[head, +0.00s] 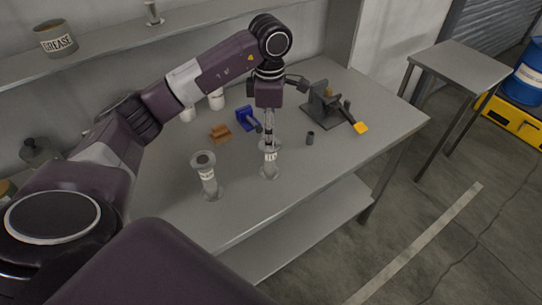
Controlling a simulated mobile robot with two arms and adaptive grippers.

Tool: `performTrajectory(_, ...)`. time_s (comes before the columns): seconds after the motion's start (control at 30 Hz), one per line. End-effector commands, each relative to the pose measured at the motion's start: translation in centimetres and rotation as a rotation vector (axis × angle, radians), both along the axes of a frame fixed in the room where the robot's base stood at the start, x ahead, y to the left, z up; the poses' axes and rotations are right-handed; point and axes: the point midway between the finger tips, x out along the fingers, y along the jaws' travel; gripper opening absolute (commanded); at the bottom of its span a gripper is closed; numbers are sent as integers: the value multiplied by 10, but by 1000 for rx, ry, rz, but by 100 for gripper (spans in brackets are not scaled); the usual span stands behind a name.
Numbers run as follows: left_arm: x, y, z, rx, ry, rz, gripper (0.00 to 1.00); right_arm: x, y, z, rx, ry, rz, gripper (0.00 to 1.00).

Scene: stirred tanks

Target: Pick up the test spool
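Two grey flanged spools with white labels stand upright on the metal workbench. One spool (269,168) is near the middle of the bench, directly below my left gripper (269,142). The other spool (207,176) stands to its left, near the front edge. The label lettering is too small to read surely, so I cannot tell which is the test spool. My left gripper points down, with its fingertips at the top of the middle spool. Whether they are closed on it is too small to tell. My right gripper is out of view.
The workbench (340,180) also carries a brown block (221,133), a blue item (244,117), a small dark cylinder (310,138) and a dark vise-like device (322,103) with a yellow-ended handle. White containers stand behind. A shelf holds a grease can (56,38). The bench's front right is clear.

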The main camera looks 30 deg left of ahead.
Motion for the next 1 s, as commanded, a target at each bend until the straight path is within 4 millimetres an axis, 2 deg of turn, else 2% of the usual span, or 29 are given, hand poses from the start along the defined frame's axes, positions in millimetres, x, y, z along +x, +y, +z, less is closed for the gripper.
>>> performTrajectory(0.1, -1, -1, -19, -2, 5, -1, 46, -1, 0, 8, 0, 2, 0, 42)
performTrajectory(0.37, 0, -2, -42, -4, 1, -2, 46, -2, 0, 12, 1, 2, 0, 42)
performTrajectory(0.7, 0, -2, -91, -5, 0, -2, 46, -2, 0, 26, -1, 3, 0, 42)
performTrajectory(1.0, 0, -2, -96, -5, -2, -3, 46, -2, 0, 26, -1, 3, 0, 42)
